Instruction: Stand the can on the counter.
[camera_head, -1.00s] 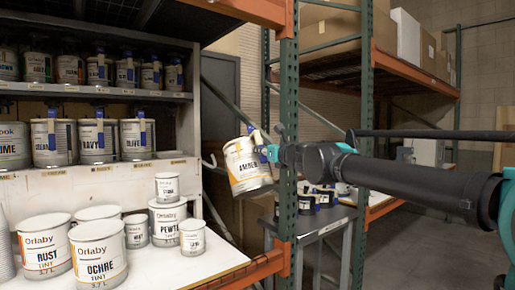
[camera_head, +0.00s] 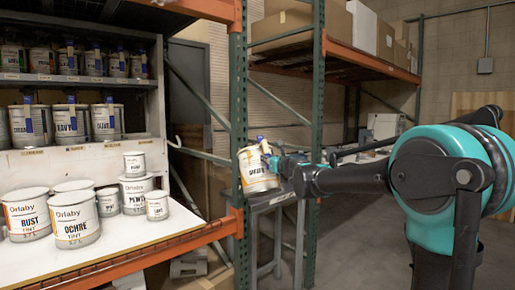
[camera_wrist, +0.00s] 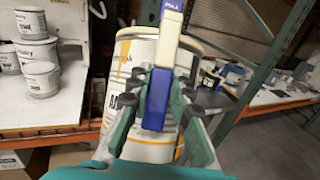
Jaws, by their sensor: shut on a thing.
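A white can (camera_head: 257,172) with an orange-marked label hangs in the air to the right of the white counter (camera_head: 150,238), in front of the green rack upright. It is slightly tilted. My gripper (camera_head: 276,160) is at the can's right side in the head view. In the wrist view my gripper (camera_wrist: 157,112) is shut on the blue and white pull tab at the can's front, and the can (camera_wrist: 128,75) fills the middle behind the fingers. The fingers hide part of its label. The counter also shows at left in the wrist view (camera_wrist: 50,108).
The Rust can (camera_head: 27,215), Ochre can (camera_head: 76,222) and several smaller cans stand toward the counter's back and left. The counter's front right is bare. An orange beam (camera_head: 170,245) edges it, and a green upright (camera_head: 238,110) stands at its right corner.

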